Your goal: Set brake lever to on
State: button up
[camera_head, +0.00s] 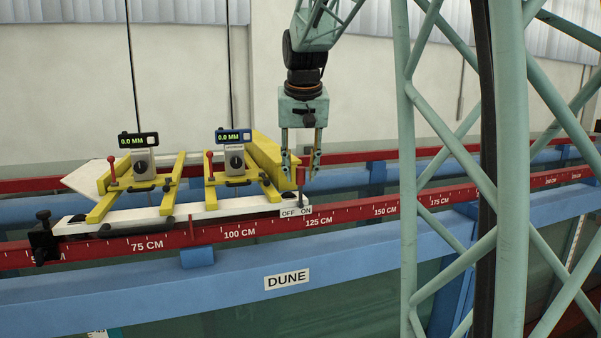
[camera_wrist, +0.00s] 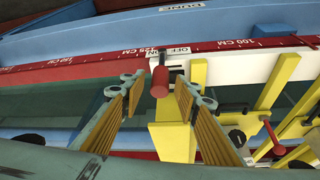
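The brake lever (camera_head: 300,178) has a red knob on a thin rod. It stands at the right end of the white carriage board, by the small OFF/ON label (camera_head: 296,211). My gripper (camera_head: 301,170) hangs from above with its two fingers open, one on each side of the lever's knob. In the wrist view the red knob of the lever (camera_wrist: 160,84) lies between the open fingers of my gripper (camera_wrist: 164,90), with gaps showing on both sides. The label (camera_wrist: 168,52) is just beyond it. I cannot tell clearly which way the lever leans.
Two yellow gauge mounts with digital displays (camera_head: 139,139) (camera_head: 234,136) and smaller red-knobbed levers (camera_head: 210,158) stand left of the brake lever. A yellow block (camera_head: 272,155) is close behind. A red ruler rail (camera_head: 345,211) runs along the front. A green lattice column (camera_head: 408,150) stands right.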

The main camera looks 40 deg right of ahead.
jog(key=shift+f, duration=0.25)
grip_shut()
